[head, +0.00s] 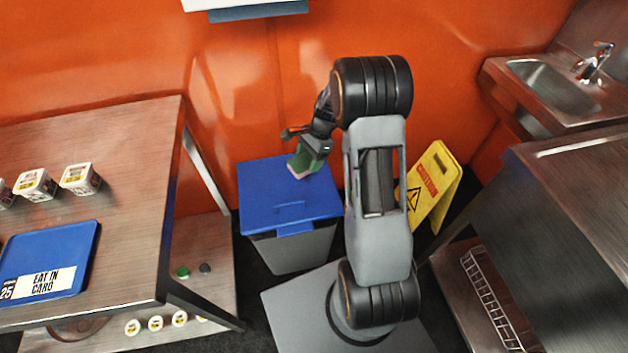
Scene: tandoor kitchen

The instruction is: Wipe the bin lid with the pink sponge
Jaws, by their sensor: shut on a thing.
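The bin (292,250) stands on the floor against the orange wall, with a blue lid (272,200) that is closed. My gripper (304,160) is above the back right part of the lid and points down. It is shut on a small sponge (299,172), which shows a green upper side and a pale pink lower edge. The sponge is at or just above the lid's surface; I cannot tell whether it touches. The gripper fingers partly hide the sponge.
A steel table (130,150) on the left holds a blue tray (50,262) and several small tubs (80,179). A yellow caution sign (432,187) stands right of the bin. A steel counter (575,200) and a sink (550,85) are on the right.

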